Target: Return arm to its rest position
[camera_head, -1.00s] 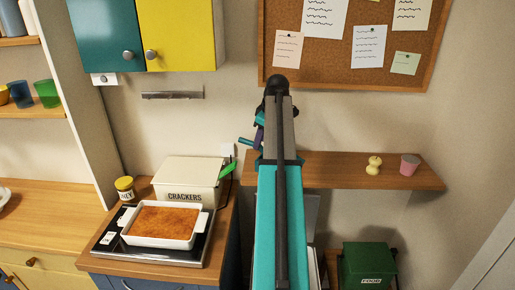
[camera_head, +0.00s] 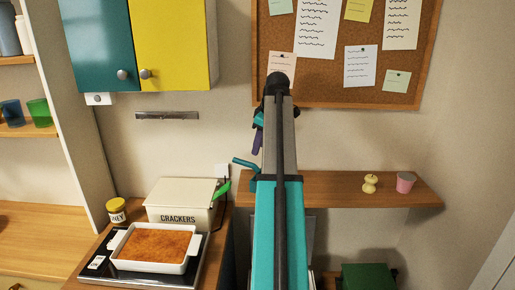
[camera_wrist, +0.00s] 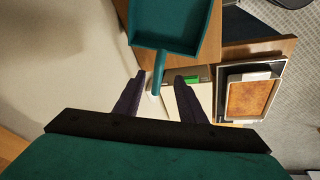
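My arm reaches up the middle of the head view, with my gripper (camera_head: 258,143) in front of the wall, below the corkboard. Most of the gripper is hidden by the arm there. In the wrist view my gripper's (camera_wrist: 158,76) two dark purple fingers stand apart. A teal dustpan-like scoop (camera_wrist: 172,22) shows beyond them, and its handle crosses the gap between the fingers in the picture. Clear gaps show on both sides of the handle. In the head view a teal handle (camera_head: 246,163) sticks out at the left end of the wall shelf.
The wall shelf (camera_head: 330,190) holds an apple core (camera_head: 370,184) and a pink cup (camera_head: 405,182). Left below are a crackers box (camera_head: 180,204), a yellow-lidded jar (camera_head: 117,211) and a baking dish (camera_head: 183,263). A corkboard (camera_head: 330,91) and cupboards (camera_head: 170,40) hang above; a green bin (camera_head: 368,277) stands low right.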

